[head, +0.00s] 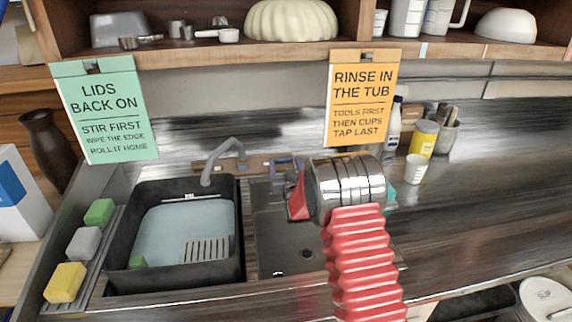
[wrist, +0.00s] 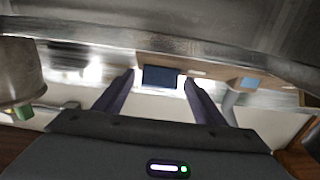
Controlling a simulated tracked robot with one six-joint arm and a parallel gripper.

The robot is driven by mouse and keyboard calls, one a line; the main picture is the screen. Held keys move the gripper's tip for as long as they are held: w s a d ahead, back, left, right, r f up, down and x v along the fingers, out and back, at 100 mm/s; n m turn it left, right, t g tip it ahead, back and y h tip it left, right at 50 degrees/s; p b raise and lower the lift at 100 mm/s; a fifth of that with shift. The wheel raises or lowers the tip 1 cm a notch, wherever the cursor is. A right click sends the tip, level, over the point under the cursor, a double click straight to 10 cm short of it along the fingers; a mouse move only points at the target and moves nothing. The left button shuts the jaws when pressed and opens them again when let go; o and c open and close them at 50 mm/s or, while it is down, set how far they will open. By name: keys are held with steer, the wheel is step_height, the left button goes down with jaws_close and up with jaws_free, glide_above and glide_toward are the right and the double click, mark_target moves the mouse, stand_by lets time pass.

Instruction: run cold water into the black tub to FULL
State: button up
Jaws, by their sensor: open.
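The black tub (head: 226,262) stands on the left side of the sink, with pale blue-grey water (head: 180,228) in it. A small white marking (head: 178,197) shows on its inner back wall, too small to read. The grey tap spout (head: 211,168) curves over the tub's back edge; no stream is clear. My gripper (head: 284,162) is at the back of the sink, right of the spout, partly hidden by my wrist. In the wrist view, its dark fingers (wrist: 159,76) are open on either side of a dark blue block (wrist: 161,78); I cannot tell whether they touch it.
A lighter blue piece (head: 242,158) sits on the back ledge. A pale grille (head: 205,250) and green sponge (head: 137,262) show inside the tub. Several sponges (head: 83,243) line the left edge. The right basin (head: 300,255) looks empty. Signs (head: 108,112) (head: 360,98) hang above.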

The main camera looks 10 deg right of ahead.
steer(key=c, duration=1.1)
steer(key=shift+o, duration=0.2)
steer(key=shift+d, duration=0.2)
steer(key=shift+a, duration=0.1)
steer(key=shift+n+y, duration=0.6)
steer(key=shift+n, duration=0.1)
steer(key=shift+d+n+g+y, duration=0.15)
steer(key=shift+n+g+y, duration=0.05)
steer(key=shift+n+y, duration=0.7)
steer(key=shift+d+n+g+y, duration=0.15)
steer(key=shift+n+g+y, duration=0.05)
steer(key=shift+n+y, duration=0.7)
steer(key=shift+w+d+r+n+g+y, duration=0.1)
steer(key=shift+n+g+y, duration=0.6)
steer(key=shift+n+y, duration=0.7)
steer(key=shift+n+g, duration=0.3)
steer(key=shift+n, duration=0.4)
